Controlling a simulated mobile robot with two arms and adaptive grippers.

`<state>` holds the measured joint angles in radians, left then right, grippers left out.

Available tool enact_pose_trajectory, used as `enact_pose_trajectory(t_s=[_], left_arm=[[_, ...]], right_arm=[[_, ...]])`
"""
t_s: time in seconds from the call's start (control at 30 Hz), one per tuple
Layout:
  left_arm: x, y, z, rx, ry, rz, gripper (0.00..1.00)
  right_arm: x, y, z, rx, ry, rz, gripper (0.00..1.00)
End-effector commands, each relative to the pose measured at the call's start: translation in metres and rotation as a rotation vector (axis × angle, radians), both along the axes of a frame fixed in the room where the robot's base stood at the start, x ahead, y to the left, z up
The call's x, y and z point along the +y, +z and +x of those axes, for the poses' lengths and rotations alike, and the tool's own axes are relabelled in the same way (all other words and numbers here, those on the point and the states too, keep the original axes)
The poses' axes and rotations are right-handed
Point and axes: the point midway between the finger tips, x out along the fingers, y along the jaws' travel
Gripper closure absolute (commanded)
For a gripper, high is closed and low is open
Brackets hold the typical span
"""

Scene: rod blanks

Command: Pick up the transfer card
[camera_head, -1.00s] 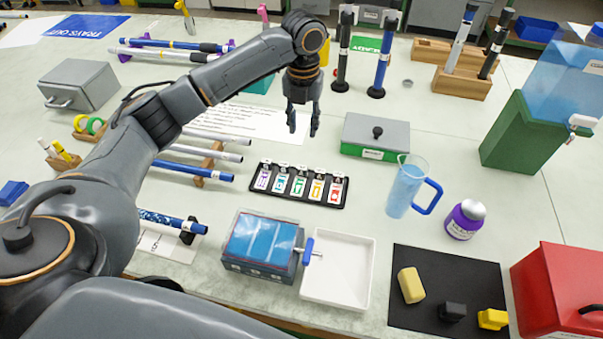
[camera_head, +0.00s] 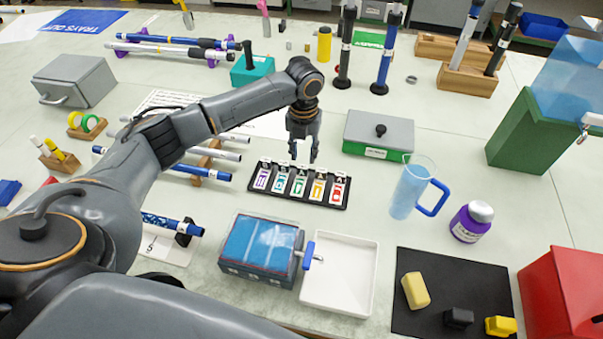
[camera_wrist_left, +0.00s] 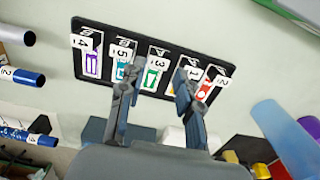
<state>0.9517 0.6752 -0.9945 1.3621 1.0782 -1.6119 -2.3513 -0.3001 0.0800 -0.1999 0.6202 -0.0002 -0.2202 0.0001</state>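A black rack (camera_head: 256,203) on the table holds a row of several upright-looking cards: purple (camera_head: 263,178), teal (camera_head: 281,183), green (camera_head: 299,186), yellow (camera_head: 318,190) and red (camera_head: 337,190). I cannot tell which one is the transfer card. In the left wrist view the rack (camera_wrist_left: 98,29) shows with numbered tags by the cards, including the purple card (camera_wrist_left: 91,62) and the green card (camera_wrist_left: 151,77). My left gripper (camera_head: 304,158) is open and empty, pointing down just above the rack's back edge. Its fingers (camera_wrist_left: 156,84) partly cover the teal and yellow cards. My right gripper is not in view.
A blue-topped box (camera_head: 261,245) and white tray (camera_head: 341,272) lie in front. Rods on wooden stands (camera_head: 198,170) lie to the left.

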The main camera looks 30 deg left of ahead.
Motion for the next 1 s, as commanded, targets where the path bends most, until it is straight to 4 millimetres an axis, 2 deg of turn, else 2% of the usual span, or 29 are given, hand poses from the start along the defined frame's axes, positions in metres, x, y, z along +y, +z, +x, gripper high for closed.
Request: enact_pose_trajectory(t_s=[0.13, 0.3, 0.57, 0.7, 1.0], left_arm=[[0.001, -0.021, -0.004, 0.006, 0.001, 0.002, 0.66], [0.001, -0.041, -0.003, 0.002, 0.0, 0.0, 0.66], [0.001, -0.045, -0.003, 0.001, -0.001, 0.001, 0.66], [0.001, -0.045, -0.003, 0.001, 0.0, 0.001, 0.94], [0.001, -0.044, -0.003, 0.001, 0.0, 0.001, 0.94]], right_arm=[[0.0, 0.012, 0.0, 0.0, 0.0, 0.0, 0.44], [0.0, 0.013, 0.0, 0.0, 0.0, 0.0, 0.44], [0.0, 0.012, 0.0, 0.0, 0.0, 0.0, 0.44], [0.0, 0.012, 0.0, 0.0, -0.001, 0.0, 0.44], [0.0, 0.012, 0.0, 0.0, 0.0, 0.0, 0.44]])
